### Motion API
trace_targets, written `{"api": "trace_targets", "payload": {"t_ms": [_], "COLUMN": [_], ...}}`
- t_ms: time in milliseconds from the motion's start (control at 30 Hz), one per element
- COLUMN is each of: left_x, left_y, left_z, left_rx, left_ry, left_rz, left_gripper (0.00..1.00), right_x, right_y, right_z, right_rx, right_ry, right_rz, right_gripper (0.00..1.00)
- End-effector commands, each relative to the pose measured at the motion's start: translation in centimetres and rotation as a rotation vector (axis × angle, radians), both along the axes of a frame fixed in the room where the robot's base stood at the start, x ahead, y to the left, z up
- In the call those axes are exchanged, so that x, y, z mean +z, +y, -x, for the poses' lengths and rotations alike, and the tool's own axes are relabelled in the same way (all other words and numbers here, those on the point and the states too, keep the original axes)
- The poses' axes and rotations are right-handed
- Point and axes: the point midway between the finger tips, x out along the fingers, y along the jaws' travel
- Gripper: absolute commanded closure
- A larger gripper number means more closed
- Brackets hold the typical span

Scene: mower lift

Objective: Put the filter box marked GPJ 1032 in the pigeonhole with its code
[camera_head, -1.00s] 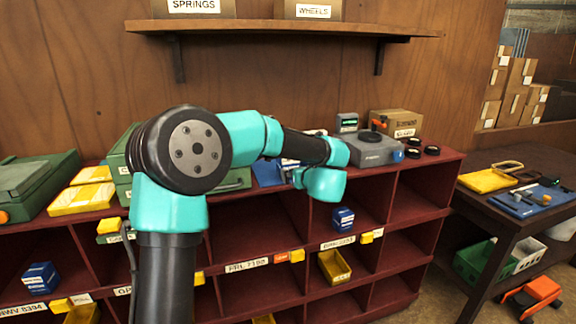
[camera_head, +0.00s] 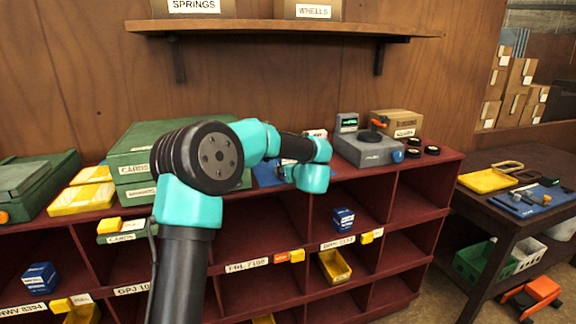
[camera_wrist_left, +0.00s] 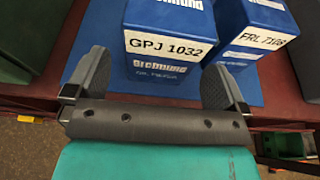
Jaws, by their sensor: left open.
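The blue filter box marked GPJ 1032 (camera_wrist_left: 170,48) stands on a blue mat (camera_wrist_left: 130,85) in the left wrist view. My left gripper (camera_wrist_left: 156,68) is open, with one finger on each side of this box; I cannot tell whether either finger touches it. A second blue box, marked FRL 7108 (camera_wrist_left: 262,38), stands just to its right. In the head view my left arm hides its gripper and most of the mat (camera_head: 268,174). A label starting GPJ 10 (camera_head: 132,289) is on the shelf edge at lower left, partly behind my arm. My right gripper is not in view.
The red pigeonhole rack (camera_head: 428,187) has several openings. A blue box (camera_head: 343,218) sits in one, and a yellow bin (camera_head: 334,266) is below. A grey device (camera_head: 368,149) stands on top, right of my arm. Green cases (camera_head: 135,158) stand at left.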

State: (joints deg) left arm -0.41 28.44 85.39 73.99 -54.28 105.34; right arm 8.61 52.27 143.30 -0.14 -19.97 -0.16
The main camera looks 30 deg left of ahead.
Motion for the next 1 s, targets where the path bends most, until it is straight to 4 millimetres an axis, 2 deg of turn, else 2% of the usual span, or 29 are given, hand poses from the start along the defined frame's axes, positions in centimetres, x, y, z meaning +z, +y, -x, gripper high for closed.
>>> {"api": "trace_targets", "payload": {"t_ms": [333, 833, 1000], "left_x": [-1.1, -1.2, -1.2], "left_y": [3.1, 3.2, 3.2], "left_z": [-2.7, -2.9, -2.9], "left_rx": [0.001, 0.0, 0.0], "left_ry": [0.0, 0.0, 0.0], "left_rz": [0.0, 0.0, 0.0], "left_gripper": [0.0, 0.0, 0.14], "right_x": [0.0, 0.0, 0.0], "right_y": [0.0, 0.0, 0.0], "right_z": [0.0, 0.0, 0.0], "right_rx": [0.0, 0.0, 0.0], "right_ry": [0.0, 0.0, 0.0], "right_rz": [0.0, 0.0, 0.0], "right_gripper": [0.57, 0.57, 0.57]}}
